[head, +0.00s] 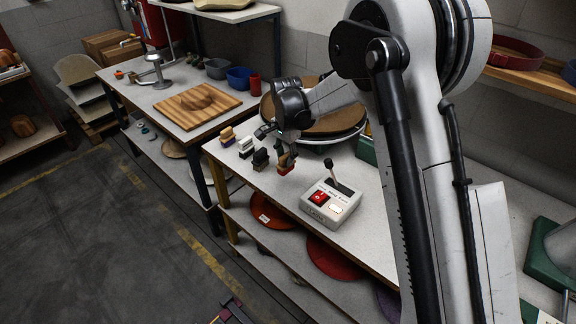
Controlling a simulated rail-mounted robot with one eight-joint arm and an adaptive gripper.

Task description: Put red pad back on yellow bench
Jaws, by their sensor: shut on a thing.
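The red pad (284,169), a small block with a dark upper part, is at the front edge of the yellow bench (361,238), a grey-topped bench with yellow legs. My gripper (287,154) points down from above and is shut on the red pad's upper part. The fingers partly hide that upper part. I cannot tell whether the pad's underside touches the bench top.
A control box (331,203) with a lever and red button stands right of the pads. A large round brown disc (338,120) lies behind my gripper. Another table (160,98) with a wooden board is at the back left. Bare bench top lies between the red pad and the box.

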